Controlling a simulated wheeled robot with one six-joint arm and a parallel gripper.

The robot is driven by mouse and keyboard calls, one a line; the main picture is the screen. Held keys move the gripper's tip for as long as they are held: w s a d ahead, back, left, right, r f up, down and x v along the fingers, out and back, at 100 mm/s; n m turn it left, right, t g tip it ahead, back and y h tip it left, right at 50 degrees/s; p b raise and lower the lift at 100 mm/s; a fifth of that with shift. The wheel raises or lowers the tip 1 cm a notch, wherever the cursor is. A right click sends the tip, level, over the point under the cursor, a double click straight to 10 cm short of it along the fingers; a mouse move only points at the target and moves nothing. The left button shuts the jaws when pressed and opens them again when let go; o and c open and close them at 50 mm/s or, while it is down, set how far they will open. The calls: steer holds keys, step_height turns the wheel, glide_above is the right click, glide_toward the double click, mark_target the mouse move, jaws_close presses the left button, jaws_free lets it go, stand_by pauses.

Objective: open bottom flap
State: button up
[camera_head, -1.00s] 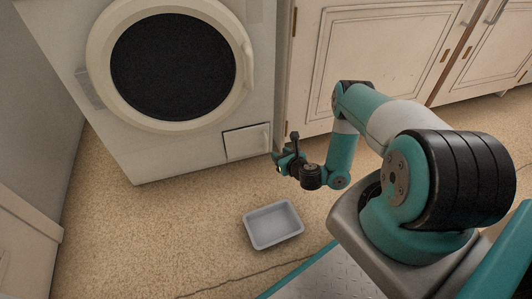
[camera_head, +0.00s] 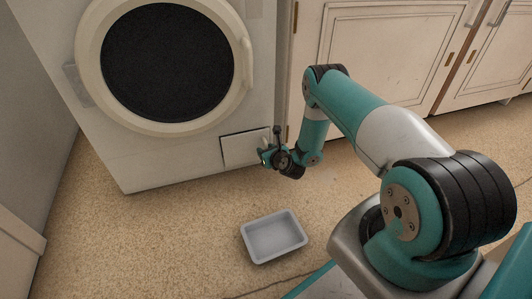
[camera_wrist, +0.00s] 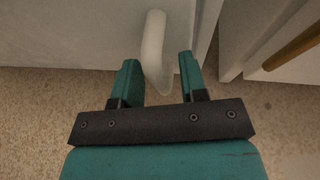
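The bottom flap (camera_head: 240,149) is a small rectangular panel at the lower right of the white washing machine's front, and it looks closed. Its pale curved handle (camera_wrist: 153,55) shows in the wrist view, running down between my two teal fingers. My gripper (camera_wrist: 158,75) is open, with one finger on each side of the handle and a visible space on both sides. In the head view my gripper (camera_head: 266,155) is at the right edge of the flap and partly hides the handle there.
A grey tray (camera_head: 273,237) lies on the floor in front of the machine. The round door (camera_head: 168,62) above looks shut. White cabinets (camera_head: 395,60) stand to the right. A cabinet edge (camera_head: 18,235) is at the lower left.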

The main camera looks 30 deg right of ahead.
jaws_close()
steer(key=shift+s+a, duration=0.1)
